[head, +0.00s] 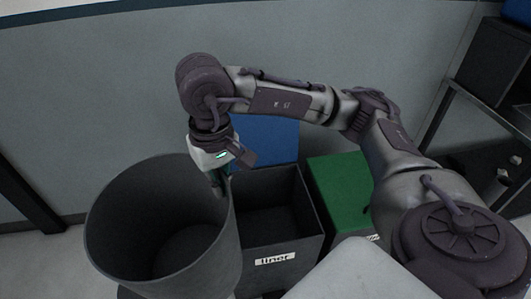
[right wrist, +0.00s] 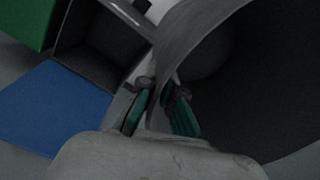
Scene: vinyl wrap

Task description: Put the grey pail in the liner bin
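The grey pail (head: 110,240) is large, round and empty, open side up, at the left of the head view. Its right side overlaps the left edge of the liner bin (head: 310,222), a dark square open bin with a white "liner" label. My right gripper (head: 218,184) comes down on the pail's rim, at the side nearest the bin. In the right wrist view, the pail's wall (right wrist: 215,25) passes between the teal fingers (right wrist: 158,112), which appear shut on it. The liner bin (right wrist: 85,65) shows there at the upper left, empty where visible. My left gripper is not in view.
A blue panel (head: 265,140) stands behind the liner bin. A green-topped bin (head: 340,190) stands to its right. A grey wall (head: 90,90) closes off the back. A dark rack (head: 490,120) is at the far right.

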